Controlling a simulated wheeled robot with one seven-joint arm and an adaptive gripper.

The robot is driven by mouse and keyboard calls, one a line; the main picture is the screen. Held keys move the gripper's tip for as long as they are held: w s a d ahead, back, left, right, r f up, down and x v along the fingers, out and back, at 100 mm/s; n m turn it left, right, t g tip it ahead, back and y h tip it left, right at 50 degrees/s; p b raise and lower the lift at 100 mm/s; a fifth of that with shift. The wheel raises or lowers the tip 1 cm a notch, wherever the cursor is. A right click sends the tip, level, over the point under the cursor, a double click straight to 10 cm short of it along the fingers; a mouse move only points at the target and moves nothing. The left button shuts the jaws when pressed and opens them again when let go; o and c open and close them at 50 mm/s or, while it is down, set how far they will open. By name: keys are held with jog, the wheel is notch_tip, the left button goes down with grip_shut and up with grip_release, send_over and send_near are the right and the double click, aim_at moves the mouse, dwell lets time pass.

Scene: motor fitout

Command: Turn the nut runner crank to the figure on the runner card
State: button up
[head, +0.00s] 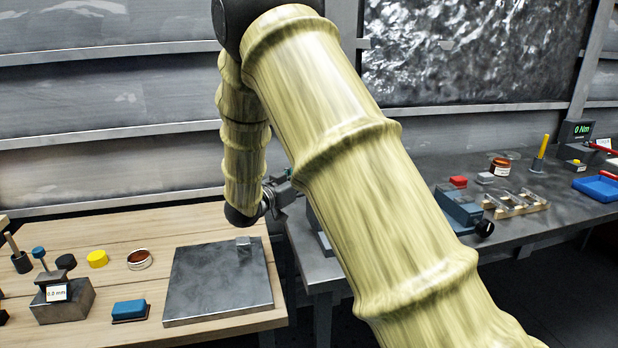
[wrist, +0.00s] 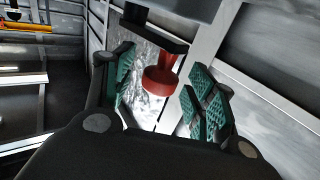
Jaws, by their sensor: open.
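My gripper (wrist: 164,90) is open in the wrist view, its teal pads apart on either side of a red knob (wrist: 160,82). The knob hangs from a dark bar (wrist: 150,33); I cannot tell whether the pads touch it. In the head view my gripper (head: 279,190) is small and partly hidden behind my arm, beyond the wooden table's back right. A dark display (head: 578,129) at the far right reads 0 Nm in green. A small white card (head: 604,143) stands next to it, its writing too small to read. Whether the red knob belongs to the nut runner crank is unclear.
The wooden table (head: 215,229) holds a grey plate (head: 215,290), a blue block (head: 129,309) and a gauge block marked 0.0 mm (head: 65,302). The dark bench (head: 440,160) carries a blue vise (head: 458,208), a blue tray (head: 598,188) and small parts. My arm hides the bench's middle.

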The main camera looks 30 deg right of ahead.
jog(key=v, duration=1)
jog(key=shift+a+r, duration=0.1)
jog(key=shift+a, duration=0.1)
